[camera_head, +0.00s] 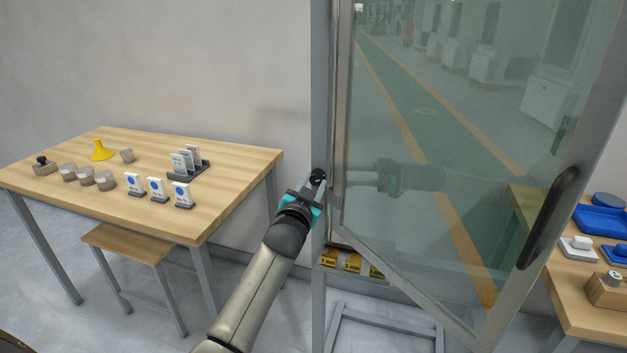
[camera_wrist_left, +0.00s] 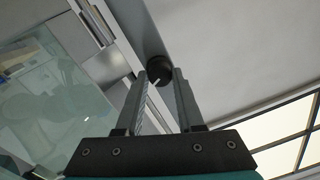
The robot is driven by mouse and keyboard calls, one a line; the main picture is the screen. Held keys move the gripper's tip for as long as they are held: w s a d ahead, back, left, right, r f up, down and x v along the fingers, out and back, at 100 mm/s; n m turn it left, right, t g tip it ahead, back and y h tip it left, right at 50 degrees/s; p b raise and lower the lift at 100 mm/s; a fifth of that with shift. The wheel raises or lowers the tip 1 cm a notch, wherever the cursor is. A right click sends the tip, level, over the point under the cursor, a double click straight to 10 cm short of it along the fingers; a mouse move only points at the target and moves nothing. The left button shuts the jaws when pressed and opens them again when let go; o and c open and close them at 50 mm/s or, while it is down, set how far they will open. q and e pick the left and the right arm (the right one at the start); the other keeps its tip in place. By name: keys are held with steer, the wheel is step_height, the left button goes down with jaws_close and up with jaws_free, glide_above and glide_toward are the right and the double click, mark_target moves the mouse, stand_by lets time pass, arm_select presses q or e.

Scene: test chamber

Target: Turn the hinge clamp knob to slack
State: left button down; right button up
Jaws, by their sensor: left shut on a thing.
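The hinge clamp knob (camera_head: 318,175) is small, round and black, on the grey frame post at the hinge side of a glass door (camera_head: 440,130). My left gripper (camera_head: 312,184) reaches up to it from below and is shut on it. In the left wrist view the dark knob (camera_wrist_left: 158,68) sits between the two finger ends of my left gripper (camera_wrist_left: 160,78). A short white mark shows on the knob. The fingers partly hide it in the head view. My right gripper is not in view.
The door stands open at an angle, its black handle (camera_head: 548,218) at the right. A wooden table (camera_head: 225,168) with weights, cards and a yellow funnel (camera_head: 102,151) stands left, a stool (camera_head: 128,243) below it. Another table (camera_head: 575,310) with blue trays is at right.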

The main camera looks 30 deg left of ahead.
arm_select(q)
steer(key=n+p, duration=0.4)
steer(key=n, duration=0.2)
steer(key=shift+r, duration=0.1)
steer(key=n+p, duration=0.1)
steer(key=n, duration=0.1)
steer(key=shift+a+n+h, duration=0.1)
steer(key=shift+n+h, duration=0.2)
steer(key=shift+n, duration=0.1)
steer(key=n+p, duration=0.1)
steer(key=n, duration=0.1)
steer(key=shift+n, duration=1.6)
steer(key=n, duration=0.2)
steer(key=shift+n+h, duration=0.3)
steer(key=n, duration=0.6)
steer(key=shift+h+b, duration=0.3)
steer(key=c, duration=0.8)
jaws_free()
